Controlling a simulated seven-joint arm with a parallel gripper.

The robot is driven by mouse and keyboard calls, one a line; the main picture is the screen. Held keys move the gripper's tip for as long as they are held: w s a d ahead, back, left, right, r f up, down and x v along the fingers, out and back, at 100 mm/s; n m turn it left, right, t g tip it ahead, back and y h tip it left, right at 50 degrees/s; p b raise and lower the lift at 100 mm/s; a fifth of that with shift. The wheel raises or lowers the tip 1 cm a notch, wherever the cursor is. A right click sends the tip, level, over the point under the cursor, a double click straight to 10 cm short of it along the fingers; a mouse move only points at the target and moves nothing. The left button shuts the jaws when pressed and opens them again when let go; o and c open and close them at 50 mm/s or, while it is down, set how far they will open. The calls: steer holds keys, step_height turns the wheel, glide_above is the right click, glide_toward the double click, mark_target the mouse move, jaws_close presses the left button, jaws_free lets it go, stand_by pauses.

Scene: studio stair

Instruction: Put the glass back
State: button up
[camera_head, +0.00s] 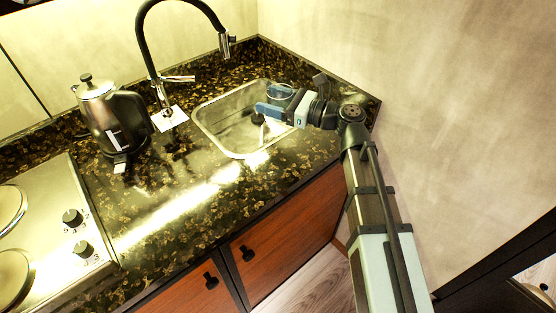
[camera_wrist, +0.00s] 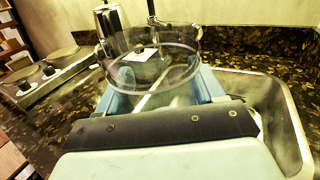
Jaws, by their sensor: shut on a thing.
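A clear glass (camera_head: 281,91) is held in my gripper (camera_head: 272,107) above the right part of the sink. In the wrist view the glass (camera_wrist: 150,62) stands between the blue fingers of my gripper (camera_wrist: 158,92), with its round rim toward the top. The fingers are shut around it. The steel sink (camera_head: 215,118) is set into the dark counter below. In the wrist view, the sink (camera_wrist: 290,128) shows at the right. The glass's lower part is partly hidden by the fingers and wrist.
A kettle (camera_head: 118,120) stands left of the black faucet (camera_head: 143,45). A hob (camera_head: 50,215) with two knobs is at the left. The speckled counter (camera_head: 190,190) in front of the sink is clear. A wall (camera_head: 430,100) rises close on the right.

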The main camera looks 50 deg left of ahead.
steer(key=s+d+g, duration=0.1)
steer(key=s+d, duration=0.3)
steer(key=shift+n+h, duration=0.3)
steer(key=shift+n, duration=0.1)
steer(key=shift+s+d+f, duration=0.1)
steer(key=shift+f, duration=5.2)
steer(key=shift+f, duration=0.1)
steer(key=o, duration=1.3)
steer(key=shift+c, duration=0.2)
steer(key=v, duration=1.2)
